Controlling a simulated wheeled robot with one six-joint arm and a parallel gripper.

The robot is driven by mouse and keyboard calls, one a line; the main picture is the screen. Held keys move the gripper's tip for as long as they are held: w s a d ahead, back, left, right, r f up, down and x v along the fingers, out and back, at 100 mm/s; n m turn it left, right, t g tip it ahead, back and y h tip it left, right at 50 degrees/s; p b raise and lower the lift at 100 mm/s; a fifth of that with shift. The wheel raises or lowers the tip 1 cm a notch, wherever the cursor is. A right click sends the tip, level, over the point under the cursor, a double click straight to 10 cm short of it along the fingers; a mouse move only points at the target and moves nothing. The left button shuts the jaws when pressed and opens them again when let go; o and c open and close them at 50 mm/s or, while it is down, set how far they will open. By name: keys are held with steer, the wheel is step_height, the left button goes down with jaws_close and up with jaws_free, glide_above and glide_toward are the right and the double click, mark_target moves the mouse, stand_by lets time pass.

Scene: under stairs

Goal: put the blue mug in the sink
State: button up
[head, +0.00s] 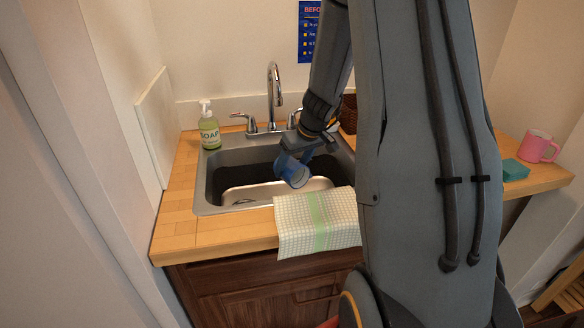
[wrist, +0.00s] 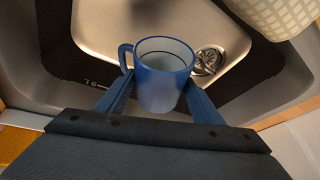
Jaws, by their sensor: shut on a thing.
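The blue mug (head: 293,170) has a pale inside and is held over the sink (head: 207,183) in the head view. My gripper (head: 304,153) is shut on it. In the wrist view the mug (wrist: 162,82) sits between the two blue fingers of my gripper (wrist: 160,100), its handle to the left and its opening facing the camera. The steel basin floor and the drain (wrist: 207,62) show beyond it. The exact gap between the mug and the basin floor cannot be told.
The chrome faucet (head: 274,90) stands behind the sink, with a green soap bottle (head: 209,130) at its left. A checked towel (head: 317,222) hangs over the front edge. A pink mug (head: 537,147) and a teal sponge (head: 514,170) are on the counter at right.

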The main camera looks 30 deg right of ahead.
steer(key=c, duration=0.6)
steer(key=shift+c, duration=0.2)
steer(key=p+v, duration=0.3)
steer(key=a+p+v, duration=0.1)
steer(key=p+v, duration=0.2)
steer(key=w+p+v, duration=0.1)
steer(key=p+v, duration=0.2)
steer(key=shift+s+a+r, duration=0.1)
steer(key=shift+r, duration=0.45)
